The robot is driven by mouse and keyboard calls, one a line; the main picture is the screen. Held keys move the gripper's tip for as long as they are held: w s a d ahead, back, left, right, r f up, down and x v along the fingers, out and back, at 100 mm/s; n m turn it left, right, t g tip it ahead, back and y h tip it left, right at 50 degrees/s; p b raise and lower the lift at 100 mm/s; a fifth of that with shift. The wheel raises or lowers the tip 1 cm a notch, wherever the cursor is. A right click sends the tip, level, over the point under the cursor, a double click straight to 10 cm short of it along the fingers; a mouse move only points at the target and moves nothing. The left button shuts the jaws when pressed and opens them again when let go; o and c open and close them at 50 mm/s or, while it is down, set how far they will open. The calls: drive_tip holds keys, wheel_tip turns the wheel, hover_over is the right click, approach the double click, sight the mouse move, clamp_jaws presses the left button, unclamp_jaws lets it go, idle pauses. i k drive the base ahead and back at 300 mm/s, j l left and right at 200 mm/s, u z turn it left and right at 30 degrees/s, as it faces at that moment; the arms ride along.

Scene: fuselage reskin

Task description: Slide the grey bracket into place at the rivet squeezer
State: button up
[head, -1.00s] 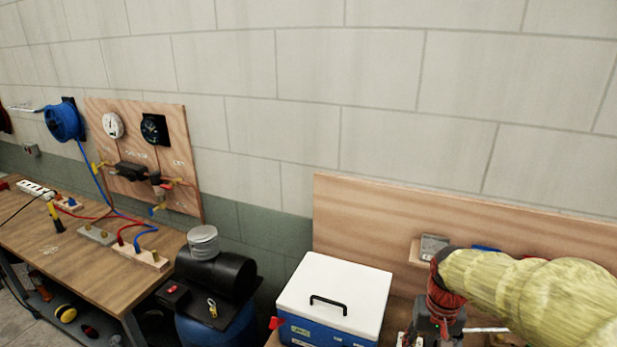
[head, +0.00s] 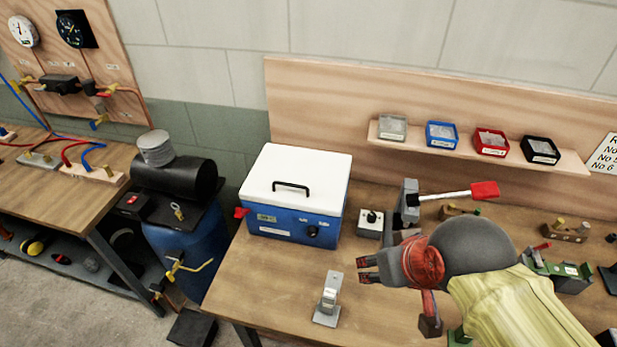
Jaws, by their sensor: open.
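A small grey upright piece on a flat foot (head: 328,300), which looks like the grey bracket, stands near the front edge of the wooden bench. A grey upright tool with a red-handled lever (head: 408,203), possibly the rivet squeezer, stands further back, right of the blue box. Its lower part is partly hidden by my arm. My gripper (head: 363,270) is open and empty. It points left in the picture, above the bench, between the grey piece and the lever tool, apart from the grey piece.
A blue box with a white lid (head: 297,195) stands at the bench's left end. A small box with a black knob (head: 369,222) is beside it. Green and brown fixtures (head: 560,270) crowd the right. Coloured bins (head: 491,142) sit on a shelf behind. The bench's front left is bare.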

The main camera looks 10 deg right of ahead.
sight(326, 314)
drive_tip(key=k+l+z, duration=0.3)
drive_tip(key=k, duration=0.2)
drive_tip(key=k+l+z, duration=0.3)
drive_tip(key=k+l, duration=0.15)
